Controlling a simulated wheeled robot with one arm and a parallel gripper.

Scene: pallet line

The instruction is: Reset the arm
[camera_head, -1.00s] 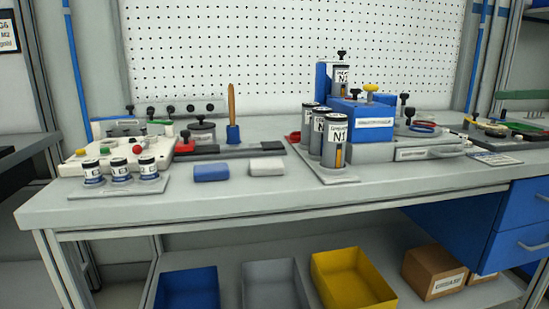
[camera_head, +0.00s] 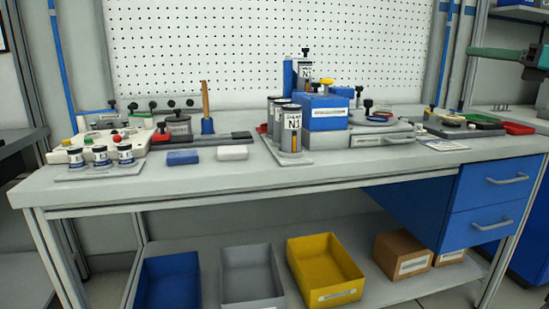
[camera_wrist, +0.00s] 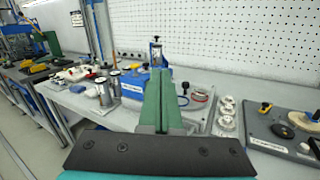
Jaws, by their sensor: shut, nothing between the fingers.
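My gripper (camera_wrist: 164,78) shows in the wrist view with its two green fingers pressed together and nothing between them. It points over the workbench toward the blue box and the pegboard. In the head view my gripper (camera_head: 471,52) reaches in from the right edge, above the right end of the workbench (camera_head: 200,198) and clear of its top. The rest of my arm is out of frame there.
A blue box (camera_head: 325,113) and labelled cylinders (camera_head: 290,130) stand mid-bench. Small jars (camera_head: 101,156) are at the left. Blue, grey and yellow bins (camera_head: 325,272) and cartons (camera_head: 403,256) sit on the lower shelf. A pegboard (camera_head: 220,50) stands behind.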

